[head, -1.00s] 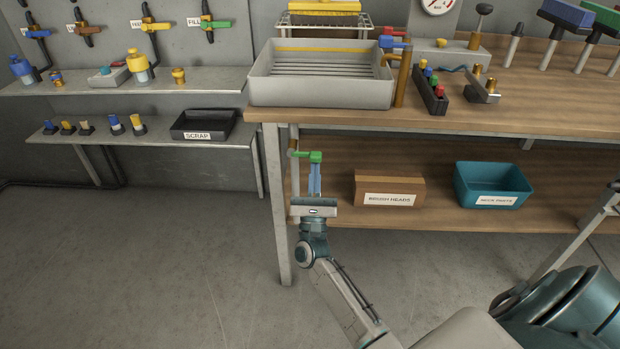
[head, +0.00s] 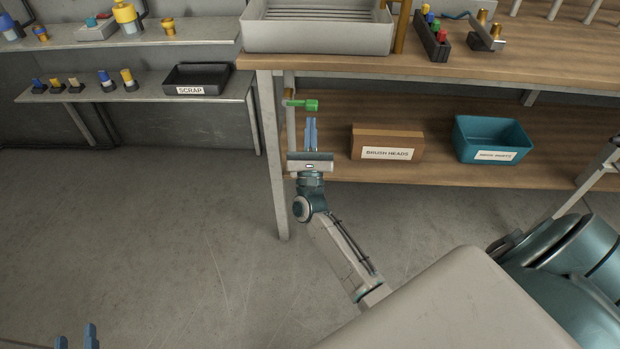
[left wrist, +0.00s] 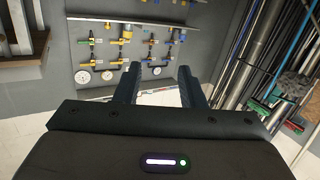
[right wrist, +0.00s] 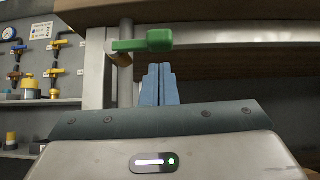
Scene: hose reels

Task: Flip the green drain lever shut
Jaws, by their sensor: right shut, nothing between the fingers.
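The green drain lever (head: 309,105) sits on a vertical pipe under the bench, below the grey tray. Its handle points right, roughly level, and it also shows in the right wrist view (right wrist: 156,41). My right gripper (head: 311,120) is shut and empty, with its fingertips just below the lever handle. In the right wrist view my right gripper (right wrist: 158,68) shows a small gap between its fingertips and the handle. My left gripper (head: 77,329) is at the bottom left of the head view, far from the lever. Its fingers stand apart with nothing between them (left wrist: 160,80).
The bench leg (head: 271,160) stands just left of the pipe. The lower shelf holds a brush heads box (head: 386,143) and a teal bin (head: 490,139). The tray (head: 318,38) is above. A scrap tray (head: 198,79) sits on the left shelf. The floor is clear.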

